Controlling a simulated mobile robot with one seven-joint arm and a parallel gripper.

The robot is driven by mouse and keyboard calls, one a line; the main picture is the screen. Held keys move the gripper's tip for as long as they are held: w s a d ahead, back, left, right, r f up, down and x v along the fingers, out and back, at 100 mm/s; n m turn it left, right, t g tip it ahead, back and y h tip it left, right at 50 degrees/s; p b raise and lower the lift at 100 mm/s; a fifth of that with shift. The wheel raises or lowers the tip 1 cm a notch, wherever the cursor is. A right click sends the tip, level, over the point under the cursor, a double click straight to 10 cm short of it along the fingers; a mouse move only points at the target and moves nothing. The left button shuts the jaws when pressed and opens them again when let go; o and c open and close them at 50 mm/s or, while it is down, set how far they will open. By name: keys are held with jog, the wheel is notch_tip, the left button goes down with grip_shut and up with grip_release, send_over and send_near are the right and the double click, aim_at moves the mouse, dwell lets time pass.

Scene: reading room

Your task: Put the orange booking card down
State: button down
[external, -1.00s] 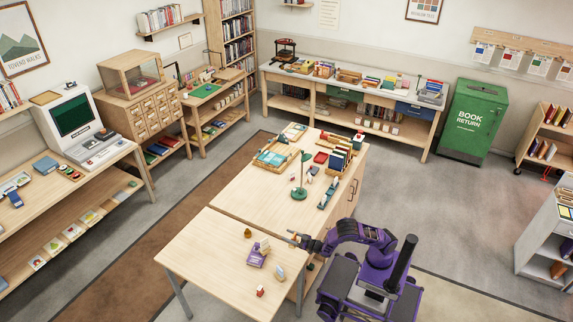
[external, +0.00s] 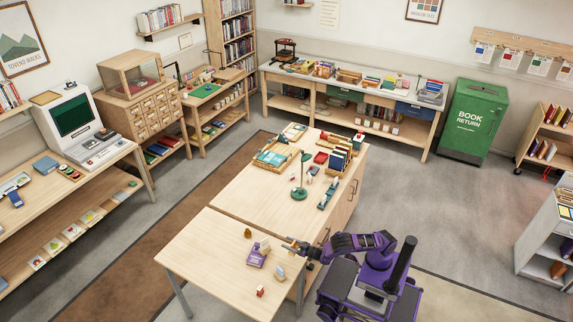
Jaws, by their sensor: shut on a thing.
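My gripper (external: 289,244) is over the right edge of the near light-wood table (external: 205,262), at the right of the purple book. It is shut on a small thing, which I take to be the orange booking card. The card is too small and too hidden by the fingers to make out clearly. I cannot tell whether it touches the table.
On the near table are a purple book (external: 254,258) with a small pale block against it, a small amber object (external: 248,233), a pale block (external: 280,272) and a small red-and-white item (external: 260,291). A green lamp (external: 300,192) stands behind. The table's left side is clear.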

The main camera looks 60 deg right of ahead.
jog(key=shift+f+b, duration=0.4)
jog(key=shift+f, duration=1.5)
jog(key=shift+f+b, duration=0.3)
jog(key=shift+c, duration=0.5)
grip_release()
jog(key=shift+r, duration=0.1)
jog(key=shift+p, duration=0.4)
jog(key=shift+s, duration=0.4)
jog(key=s, duration=0.5)
jog(key=shift+s+d, duration=0.1)
jog(key=shift+s, duration=0.25)
jog(key=shift+o, duration=0.5)
jog(key=shift+s, duration=0.55)
